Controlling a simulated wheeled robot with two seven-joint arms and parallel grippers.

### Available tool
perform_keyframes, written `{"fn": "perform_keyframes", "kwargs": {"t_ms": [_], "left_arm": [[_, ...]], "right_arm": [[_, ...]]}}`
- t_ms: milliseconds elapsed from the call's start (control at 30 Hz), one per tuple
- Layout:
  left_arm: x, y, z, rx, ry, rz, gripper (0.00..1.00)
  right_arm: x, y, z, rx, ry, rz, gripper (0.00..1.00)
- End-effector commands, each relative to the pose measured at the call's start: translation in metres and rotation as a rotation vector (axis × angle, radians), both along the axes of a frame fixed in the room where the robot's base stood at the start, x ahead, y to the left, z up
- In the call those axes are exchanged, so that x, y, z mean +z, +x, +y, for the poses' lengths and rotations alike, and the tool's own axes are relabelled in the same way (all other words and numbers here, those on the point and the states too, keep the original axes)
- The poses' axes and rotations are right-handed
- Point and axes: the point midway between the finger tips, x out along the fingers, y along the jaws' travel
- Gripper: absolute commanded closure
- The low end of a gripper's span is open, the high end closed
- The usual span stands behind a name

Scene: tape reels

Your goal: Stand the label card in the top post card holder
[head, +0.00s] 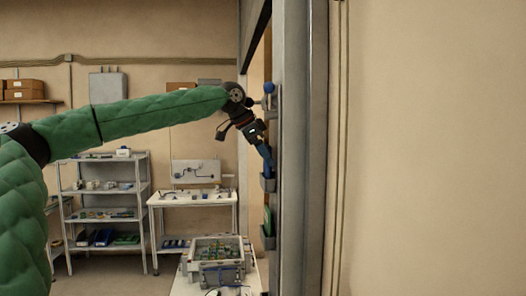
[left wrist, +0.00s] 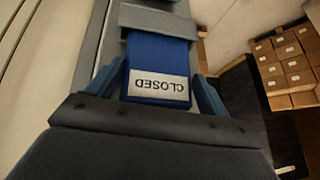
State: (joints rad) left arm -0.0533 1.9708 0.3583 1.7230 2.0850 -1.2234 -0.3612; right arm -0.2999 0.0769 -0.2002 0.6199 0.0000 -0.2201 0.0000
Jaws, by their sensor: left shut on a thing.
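The label card (left wrist: 155,58) is blue with a white patch reading CLOSED, upside down in the left wrist view. My left gripper (left wrist: 160,92) is shut on it, with blue fingers at its two sides. The card's far end meets the edge of a grey card holder (left wrist: 158,20); I cannot tell whether it is inside. In the head view my left gripper (head: 263,145) points down along the grey post (head: 290,150), just above the top card holder (head: 268,183). The card is mostly hidden by the gripper there. My right gripper is not in view.
A lower holder (head: 267,240) on the post has a green card (head: 267,218). A blue ball knob (head: 269,88) sticks out above my gripper. Shelves (head: 105,188), a workbench (head: 193,197) and a crate (head: 216,252) stand behind at the left.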

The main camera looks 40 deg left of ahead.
Motion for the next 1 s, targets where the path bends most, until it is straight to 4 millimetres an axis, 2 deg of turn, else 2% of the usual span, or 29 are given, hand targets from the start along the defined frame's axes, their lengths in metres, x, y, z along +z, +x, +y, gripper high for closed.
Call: {"fn": "perform_keyframes", "kwargs": {"t_ms": [300, 333, 400, 433, 767, 1000], "left_arm": [[-0.001, 0.0, 0.0, 0.0, 0.0, 0.0, 0.43], [-0.001, 0.0, 0.0, 0.0, 0.0, 0.0, 0.16], [-0.001, 0.0, 0.0, 0.0, 0.0, 0.0, 0.03], [-0.001, 0.0, 0.0, 0.0, 0.0, 0.0, 0.0], [0.003, -0.003, 0.002, 0.0, 0.0, -0.001, 0.0], [0.031, -0.02, 0.009, 0.002, 0.0, -0.003, 0.0]], "right_arm": [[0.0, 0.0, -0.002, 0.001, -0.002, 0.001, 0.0], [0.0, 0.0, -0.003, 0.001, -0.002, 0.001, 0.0], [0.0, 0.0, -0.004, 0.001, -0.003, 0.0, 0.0], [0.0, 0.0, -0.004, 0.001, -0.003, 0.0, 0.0], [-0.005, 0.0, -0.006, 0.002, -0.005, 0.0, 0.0], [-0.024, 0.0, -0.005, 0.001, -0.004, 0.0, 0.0]]}}
